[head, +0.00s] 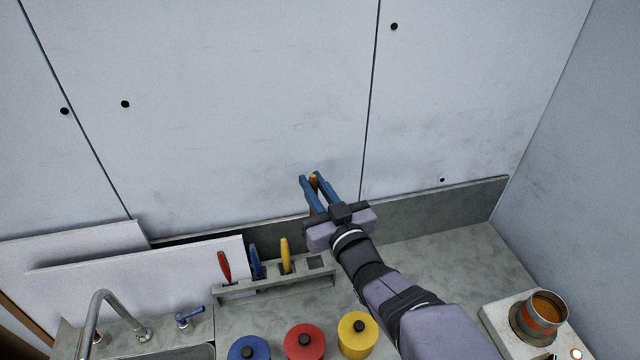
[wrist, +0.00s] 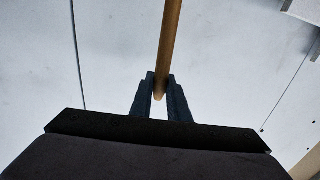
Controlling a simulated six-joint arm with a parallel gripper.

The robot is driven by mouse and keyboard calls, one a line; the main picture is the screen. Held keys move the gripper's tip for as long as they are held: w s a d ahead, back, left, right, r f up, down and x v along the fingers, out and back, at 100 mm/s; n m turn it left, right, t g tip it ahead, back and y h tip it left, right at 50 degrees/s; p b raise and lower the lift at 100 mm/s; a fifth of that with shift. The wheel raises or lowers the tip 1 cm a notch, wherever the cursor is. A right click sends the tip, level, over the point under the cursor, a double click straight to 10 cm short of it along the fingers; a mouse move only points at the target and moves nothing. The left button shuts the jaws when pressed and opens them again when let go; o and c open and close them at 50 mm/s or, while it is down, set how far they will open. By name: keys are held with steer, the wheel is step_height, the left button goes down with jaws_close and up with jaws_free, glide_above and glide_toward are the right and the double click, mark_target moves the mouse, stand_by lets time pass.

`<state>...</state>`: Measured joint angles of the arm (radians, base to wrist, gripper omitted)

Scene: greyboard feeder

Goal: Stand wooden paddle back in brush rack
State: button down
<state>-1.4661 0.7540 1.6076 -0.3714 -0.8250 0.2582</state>
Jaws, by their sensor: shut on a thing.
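The wooden paddle (wrist: 168,45) is a tan, slim stick in the wrist view, running up from between my gripper's fingers (wrist: 160,88). The grey brush rack (head: 248,292) stands on the counter. Red, blue and yellow handles stand in it, and the square slot at its right end (head: 316,263) looks empty. The rest of the paddle is hidden.
Blue (head: 248,348), red (head: 305,342) and yellow (head: 357,335) lidded pots stand in front of the rack. A tap (head: 100,310) and sink are at the left. An orange-filled pot (head: 540,314) sits on a white unit at the right. The counter behind my arm is clear.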

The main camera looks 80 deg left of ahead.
steer(key=shift+f, duration=0.15)
steer(key=shift+f+b, duration=1.3)
steer(key=shift+f, duration=1.25)
step_height(320, 180, down, 8)
steer(key=b, duration=0.7)
steer(key=shift+f+b, duration=0.1)
steer(key=shift+b, duration=0.25)
steer(key=c, duration=1.6)
jaws_free()
steer(key=shift+d+f, duration=0.1)
steer(key=shift+d, duration=0.05)
steer(key=shift+w+d+b, duration=0.2)
steer(key=shift+d+b, duration=0.3)
steer(key=shift+d, duration=0.65)
steer(key=shift+w+d+b, duration=0.2)
steer(key=shift+d+b, duration=0.3)
steer(key=shift+d, duration=0.7)
steer(key=shift+w+d+b, duration=0.2)
steer(key=shift+d+b, duration=0.3)
steer(key=shift+d, duration=0.65)
